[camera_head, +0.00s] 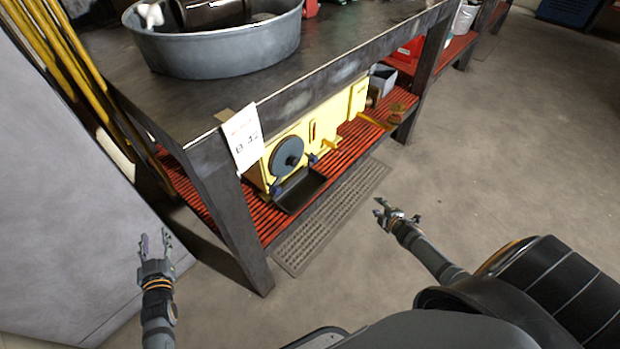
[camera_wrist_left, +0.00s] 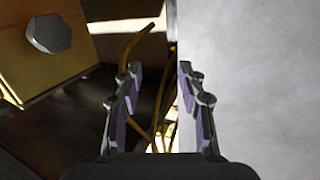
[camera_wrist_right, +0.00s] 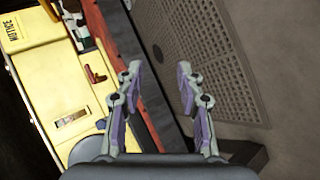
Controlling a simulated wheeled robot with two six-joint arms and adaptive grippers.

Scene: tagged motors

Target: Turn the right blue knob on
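A yellow machine (camera_head: 317,132) sits on the lower shelf, with a dark round disc (camera_head: 287,155) on its near end. The right blue knob (camera_head: 312,159) is small, at the disc's lower right. Another blue knob (camera_head: 275,190) is at its lower left. The knobs' settings are too small to tell. My right gripper (camera_head: 398,209) is open and empty, right of the shelf and apart from the knobs. In the right wrist view the yellow machine (camera_wrist_right: 50,85) lies left of its open fingers (camera_wrist_right: 160,70). My left gripper (camera_head: 154,245) is open and empty, left of the table leg.
A black tray (camera_head: 300,190) lies below the disc on the red slatted shelf (camera_head: 345,160). A table leg (camera_head: 232,215) stands between my left gripper and the machine. A tag (camera_head: 243,137) hangs at the table corner. A floor grate (camera_head: 330,215) lies in front; floor at right is clear.

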